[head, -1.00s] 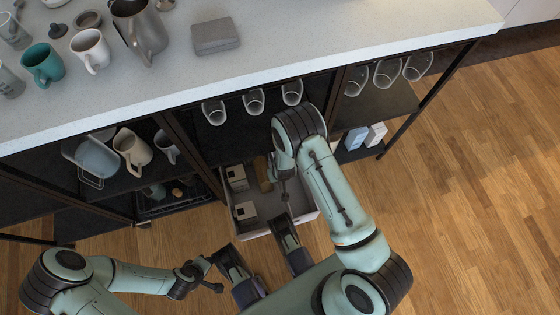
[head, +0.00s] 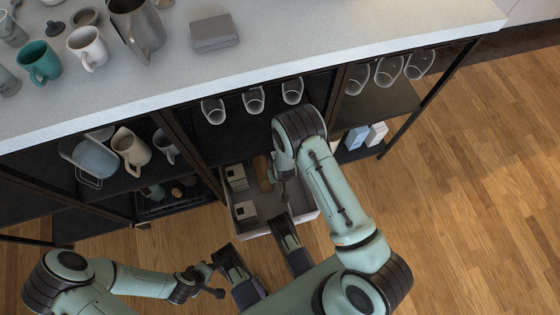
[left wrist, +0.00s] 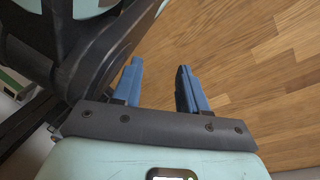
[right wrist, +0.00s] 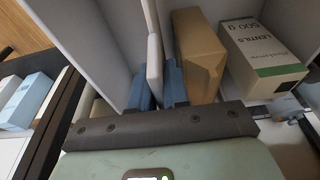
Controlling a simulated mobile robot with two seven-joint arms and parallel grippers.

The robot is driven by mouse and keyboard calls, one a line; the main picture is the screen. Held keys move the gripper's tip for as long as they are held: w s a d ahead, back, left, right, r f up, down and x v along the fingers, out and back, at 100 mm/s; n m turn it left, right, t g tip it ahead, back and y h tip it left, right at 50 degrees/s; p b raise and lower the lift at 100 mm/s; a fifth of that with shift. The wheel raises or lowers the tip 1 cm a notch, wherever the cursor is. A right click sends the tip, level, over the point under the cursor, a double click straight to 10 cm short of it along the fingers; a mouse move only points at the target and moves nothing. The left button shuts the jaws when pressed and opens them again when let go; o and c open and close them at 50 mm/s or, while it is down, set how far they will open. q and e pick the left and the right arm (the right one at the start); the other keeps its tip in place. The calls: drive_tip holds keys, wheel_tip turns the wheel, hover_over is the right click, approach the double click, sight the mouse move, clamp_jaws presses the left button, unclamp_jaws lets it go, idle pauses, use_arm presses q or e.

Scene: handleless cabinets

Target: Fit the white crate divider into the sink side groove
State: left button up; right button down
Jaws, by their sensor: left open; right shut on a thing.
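The white crate divider (right wrist: 154,62) is a thin white panel seen nearly edge-on in the right wrist view. My right gripper (right wrist: 156,78) is shut on it, with one blue finger on each side. The white crate (head: 305,222) is pulled out under the counter in the head view, and my right gripper (head: 284,190) is inside or just above it. Its tall pale wall (right wrist: 85,45) stands left of the divider. The sink side groove and the divider's lower edge cannot be made out. My left gripper (left wrist: 160,85) is open and empty above the wood floor.
A brown box (right wrist: 198,50) stands close to the right of the divider, with a lentils box (right wrist: 262,62) beyond it. Mugs and a grey box (head: 215,34) stand on the counter. Floor to the right is clear.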

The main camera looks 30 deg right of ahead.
drive_tip(key=shift+s+a+f, duration=0.1)
drive_tip(key=shift+s+f, duration=0.25)
drive_tip(key=shift+s, duration=0.1)
drive_tip(key=c, duration=1.5)
unclamp_jaws()
drive_tip(key=shift+c, duration=0.2)
drive_tip(key=o, duration=0.5)
drive_tip(key=shift+w, duration=0.15)
drive_tip(key=shift+w+r, duration=0.1)
drive_tip(key=shift+r, duration=0.05)
